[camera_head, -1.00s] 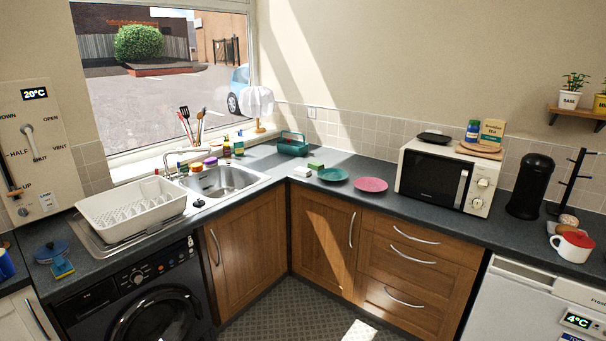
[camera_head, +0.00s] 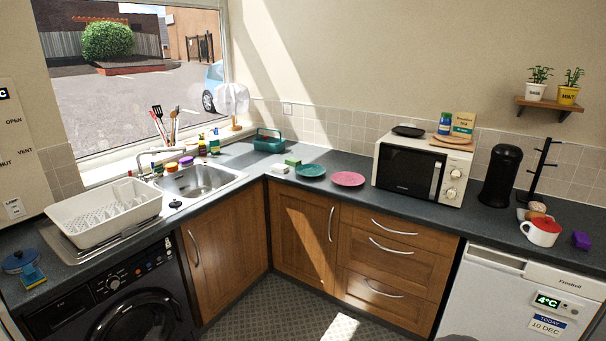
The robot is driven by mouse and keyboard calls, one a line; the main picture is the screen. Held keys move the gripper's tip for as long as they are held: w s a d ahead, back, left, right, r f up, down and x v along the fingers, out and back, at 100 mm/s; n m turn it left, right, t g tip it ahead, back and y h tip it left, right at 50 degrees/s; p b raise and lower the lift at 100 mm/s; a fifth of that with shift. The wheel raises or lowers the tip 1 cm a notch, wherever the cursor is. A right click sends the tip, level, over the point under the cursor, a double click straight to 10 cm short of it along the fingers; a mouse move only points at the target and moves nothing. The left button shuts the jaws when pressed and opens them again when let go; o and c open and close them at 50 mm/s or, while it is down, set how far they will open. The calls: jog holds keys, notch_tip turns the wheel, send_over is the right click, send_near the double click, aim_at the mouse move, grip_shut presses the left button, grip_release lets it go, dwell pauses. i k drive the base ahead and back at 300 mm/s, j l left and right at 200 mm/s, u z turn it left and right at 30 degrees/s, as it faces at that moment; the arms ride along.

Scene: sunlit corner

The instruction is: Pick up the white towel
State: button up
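I cannot make out a white towel for certain. A white, draped or pleated shape (camera_head: 232,98) stands on a short wooden stem at the right end of the windowsill; I cannot tell if it is cloth or a lampshade. A small white block-like item (camera_head: 279,169) lies on the corner counter beside a green-topped sponge (camera_head: 293,161). My gripper is not in view.
The dark counter (camera_head: 225,160) runs along two walls. Patterned floor (camera_head: 265,310) shows clear.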

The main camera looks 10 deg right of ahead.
aim_at(280, 169)
jog(key=i+u, duration=0.1)
jog(key=i, duration=2.5)
jog(key=i+l+u, duration=0.15)
jog(key=i, duration=1.15)
